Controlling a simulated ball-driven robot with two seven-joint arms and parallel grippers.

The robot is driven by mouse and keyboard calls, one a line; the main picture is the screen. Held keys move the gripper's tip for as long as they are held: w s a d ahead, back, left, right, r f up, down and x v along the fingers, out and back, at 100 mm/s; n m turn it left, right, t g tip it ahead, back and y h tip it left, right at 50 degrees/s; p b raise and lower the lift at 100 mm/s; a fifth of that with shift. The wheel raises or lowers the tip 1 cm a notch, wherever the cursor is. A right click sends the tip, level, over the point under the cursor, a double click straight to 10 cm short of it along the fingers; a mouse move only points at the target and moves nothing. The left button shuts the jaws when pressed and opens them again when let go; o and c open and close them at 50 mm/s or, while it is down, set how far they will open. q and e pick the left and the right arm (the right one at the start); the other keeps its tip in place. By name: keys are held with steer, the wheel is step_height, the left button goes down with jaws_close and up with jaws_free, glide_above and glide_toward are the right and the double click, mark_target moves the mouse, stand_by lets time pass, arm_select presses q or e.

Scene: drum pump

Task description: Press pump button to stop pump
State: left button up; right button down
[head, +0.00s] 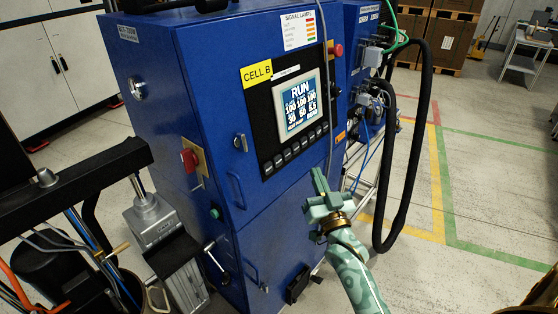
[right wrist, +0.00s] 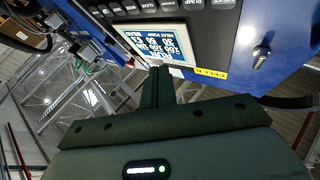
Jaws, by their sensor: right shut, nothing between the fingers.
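The control panel is on the front of a blue cabinet (head: 205,110). Its screen (head: 298,104) reads RUN above several numbers. A row of dark buttons (head: 293,149) lies under the screen. In the right wrist view the screen (right wrist: 166,42) and buttons (right wrist: 152,5) show upside down, one label ending in "UMP". My right gripper (head: 319,180) is shut and empty, below and right of the button row, apparently apart from it in the head view. In the right wrist view its fingertips (right wrist: 158,74) overlap the screen's edge; contact cannot be told. My left gripper is not in view.
A red knob (head: 189,160) on a yellow plate and a green button (head: 215,213) are on the cabinet's left face. A key switch (head: 240,142) sits left of the buttons. Black hoses (head: 411,150) hang at the right. Open floor (head: 490,200) lies farther right.

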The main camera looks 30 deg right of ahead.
mark_target(278, 161)
steer(key=w+a+f+b, duration=0.1)
steer(key=w+a+b, duration=0.2)
steer(key=w+b, duration=0.2)
steer(key=shift+w+a+f, duration=0.2)
steer(key=shift+w+f, duration=0.15)
steer(key=shift+w, duration=1.2)
steer(key=shift+w, duration=0.1)
stand_by(1.0)
steer(key=shift+w+a, duration=0.15)
steer(key=shift+w, duration=0.1)
